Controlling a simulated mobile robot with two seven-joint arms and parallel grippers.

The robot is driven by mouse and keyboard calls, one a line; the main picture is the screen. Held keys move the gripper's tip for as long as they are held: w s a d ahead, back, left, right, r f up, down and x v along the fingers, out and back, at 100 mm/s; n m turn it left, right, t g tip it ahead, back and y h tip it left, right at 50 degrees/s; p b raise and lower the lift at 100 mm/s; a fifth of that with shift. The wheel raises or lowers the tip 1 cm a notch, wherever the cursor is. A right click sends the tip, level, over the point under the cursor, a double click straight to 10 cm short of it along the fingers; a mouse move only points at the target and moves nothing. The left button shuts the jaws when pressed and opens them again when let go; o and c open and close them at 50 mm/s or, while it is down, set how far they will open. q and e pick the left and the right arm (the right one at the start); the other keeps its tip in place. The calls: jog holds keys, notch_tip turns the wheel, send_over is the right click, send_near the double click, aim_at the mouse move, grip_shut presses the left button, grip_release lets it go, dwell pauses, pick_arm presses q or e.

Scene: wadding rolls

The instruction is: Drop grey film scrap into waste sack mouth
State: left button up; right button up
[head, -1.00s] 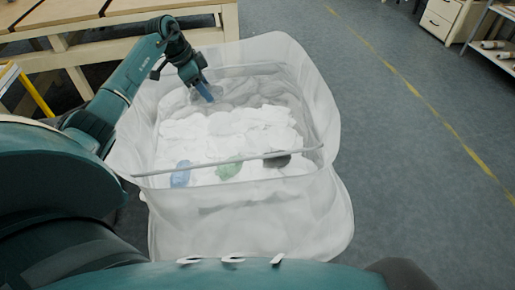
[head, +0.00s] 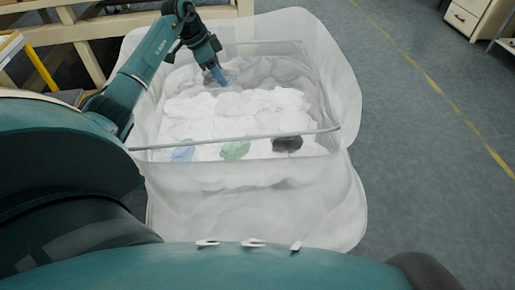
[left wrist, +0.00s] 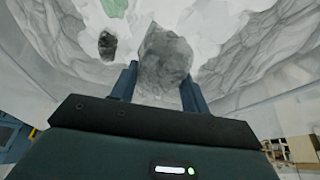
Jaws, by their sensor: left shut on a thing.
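The waste sack (head: 255,203) is a large, translucent white bag, with its mouth wide open upward around a thin metal frame. My left gripper (head: 218,76) is over the far left part of the mouth, fingers pointing down. In the left wrist view, the grey film scrap (left wrist: 165,62), a crumpled grey lump, sits between the fingers of the left gripper (left wrist: 158,88), which is shut on it. In the head view I cannot make the scrap out clearly against the sack. My right gripper is not in view.
White wadding (head: 235,105) lies inside the sack, with a blue piece (head: 183,153), a green piece (head: 235,150) and a dark piece (head: 287,143) near the front. A wooden bench (head: 85,30) stands behind at left. The floor (head: 420,170) to the right is clear.

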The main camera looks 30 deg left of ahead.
pick_arm(q)
jog(key=shift+f, duration=0.15)
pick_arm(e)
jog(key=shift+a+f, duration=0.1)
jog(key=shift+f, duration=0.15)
pick_arm(q)
jog(key=o, duration=1.3)
jog(key=p+v, duration=0.2)
jog(key=v, duration=1.1)
jog(key=shift+p, duration=0.3)
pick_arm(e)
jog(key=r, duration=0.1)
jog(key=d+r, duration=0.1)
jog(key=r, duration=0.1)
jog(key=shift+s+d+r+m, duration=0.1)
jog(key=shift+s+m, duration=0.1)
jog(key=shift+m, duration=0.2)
pick_arm(q)
jog(key=shift+s, duration=0.1)
